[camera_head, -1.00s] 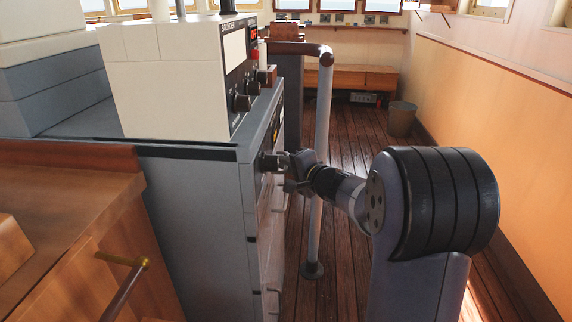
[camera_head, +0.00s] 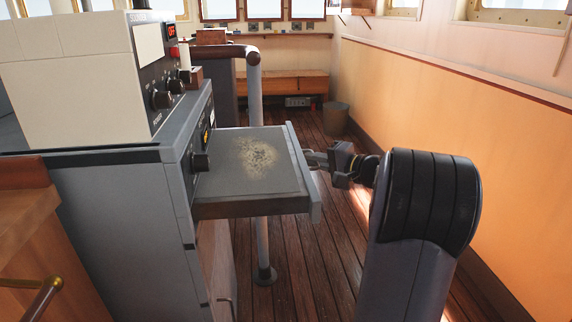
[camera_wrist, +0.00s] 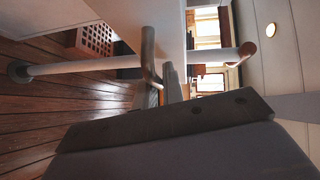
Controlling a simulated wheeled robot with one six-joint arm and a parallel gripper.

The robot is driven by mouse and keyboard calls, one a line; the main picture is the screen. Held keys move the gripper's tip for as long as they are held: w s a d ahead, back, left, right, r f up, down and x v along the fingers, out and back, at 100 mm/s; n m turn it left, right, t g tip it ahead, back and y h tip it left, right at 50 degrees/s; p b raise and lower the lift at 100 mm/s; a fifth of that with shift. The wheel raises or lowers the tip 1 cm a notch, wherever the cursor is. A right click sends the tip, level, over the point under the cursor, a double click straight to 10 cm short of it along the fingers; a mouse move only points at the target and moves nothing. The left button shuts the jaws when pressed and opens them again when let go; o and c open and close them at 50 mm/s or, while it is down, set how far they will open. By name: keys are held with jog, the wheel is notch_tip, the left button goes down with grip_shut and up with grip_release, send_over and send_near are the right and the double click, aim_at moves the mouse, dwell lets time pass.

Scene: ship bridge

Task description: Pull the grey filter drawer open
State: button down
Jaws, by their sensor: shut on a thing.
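The grey filter drawer (camera_head: 222,170) sticks well out of the grey console (camera_head: 120,220) in the head view. A speckled, yellowish dusty patch lies on its flat top. My gripper (camera_head: 315,160) is at the outer face of the drawer front, shut on the drawer's handle, which is mostly hidden behind the front panel. In the wrist view my gripper (camera_wrist: 162,88) shows its fingers close together at a curved handle (camera_wrist: 149,58), beside the pale drawer front (camera_wrist: 160,25).
A white vertical post (camera_head: 262,215) with a curved brown rail stands behind the drawer. A bin (camera_head: 336,118) and a wooden bench (camera_head: 275,80) are at the back.

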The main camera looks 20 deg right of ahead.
jog(key=shift+s+d, duration=0.25)
jog(key=shift+d, duration=0.55)
jog(key=shift+s+d, duration=0.25)
jog(key=shift+d, duration=0.55)
jog(key=c, duration=1.8)
grip_release()
jog(key=shift+d, duration=0.25)
jog(key=shift+s, duration=0.15)
jog(key=p+v, duration=0.2)
jog(key=v, duration=0.8)
jog(key=shift+s, duration=0.25)
jog(key=shift+d+r, duration=0.1)
jog(key=shift+d, duration=0.05)
